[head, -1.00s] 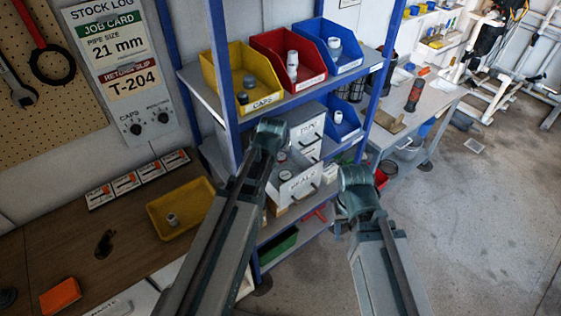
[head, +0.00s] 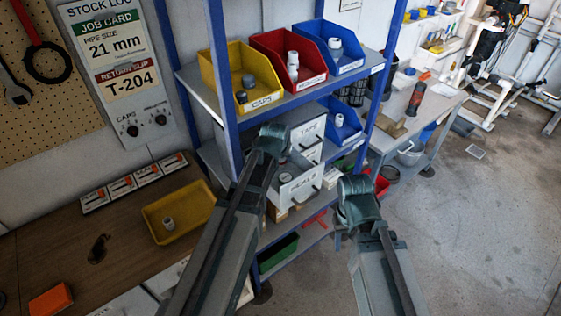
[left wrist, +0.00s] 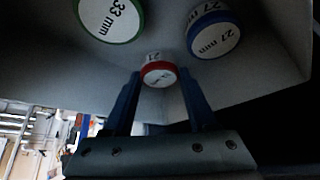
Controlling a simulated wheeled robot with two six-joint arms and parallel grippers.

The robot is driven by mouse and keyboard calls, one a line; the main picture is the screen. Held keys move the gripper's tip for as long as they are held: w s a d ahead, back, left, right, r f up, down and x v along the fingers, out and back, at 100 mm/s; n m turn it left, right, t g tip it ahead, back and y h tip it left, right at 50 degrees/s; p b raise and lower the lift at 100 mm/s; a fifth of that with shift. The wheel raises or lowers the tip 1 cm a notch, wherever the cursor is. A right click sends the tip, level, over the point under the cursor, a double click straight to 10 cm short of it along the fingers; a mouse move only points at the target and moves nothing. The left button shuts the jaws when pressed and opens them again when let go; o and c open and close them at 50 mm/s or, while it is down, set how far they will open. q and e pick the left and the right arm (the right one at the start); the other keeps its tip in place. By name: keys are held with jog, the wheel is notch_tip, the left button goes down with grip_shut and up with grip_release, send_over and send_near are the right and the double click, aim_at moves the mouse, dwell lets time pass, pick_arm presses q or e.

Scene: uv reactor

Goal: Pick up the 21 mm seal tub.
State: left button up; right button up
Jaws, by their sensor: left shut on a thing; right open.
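The 21 mm seal tub (left wrist: 158,74), a small round tub with a white top and a red rim, sits between the fingers of my left gripper (left wrist: 159,82) in the left wrist view. The gripper is shut on it. In the head view my left gripper (head: 272,137) is at the open SEALS drawer (head: 299,186). Its fingertips and the held tub are hidden there. A green-rimmed 33 mm tub (left wrist: 108,14) and a blue-rimmed 27 mm tub (left wrist: 212,32) are close by in the left wrist view. My right gripper (head: 356,187) is open, right of the drawer.
The TAPE drawer (head: 310,130) is above the SEALS drawer. Yellow (head: 240,78), red (head: 288,65) and blue bins (head: 328,48) stand on the shelf above. A yellow tray (head: 180,212) holding a small fitting is on the bench at left. The floor at right is open.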

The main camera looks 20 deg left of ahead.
pick_arm(q)
jog(key=shift+r, duration=0.1)
jog(key=shift+r+p, duration=0.65)
jog(key=shift+p, duration=0.1)
jog(key=s+d, duration=0.2)
jog(key=shift+s+d+f, duration=0.15)
jog(key=shift+s+d, duration=0.05)
jog(key=shift+d, duration=0.2)
jog(key=shift+s+d+r+p, duration=0.1)
jog(key=shift+d+r+p, duration=0.2)
jog(key=shift+r, duration=0.2)
notch_tip(320, 180, up, 13)
jog(key=p, duration=1.3)
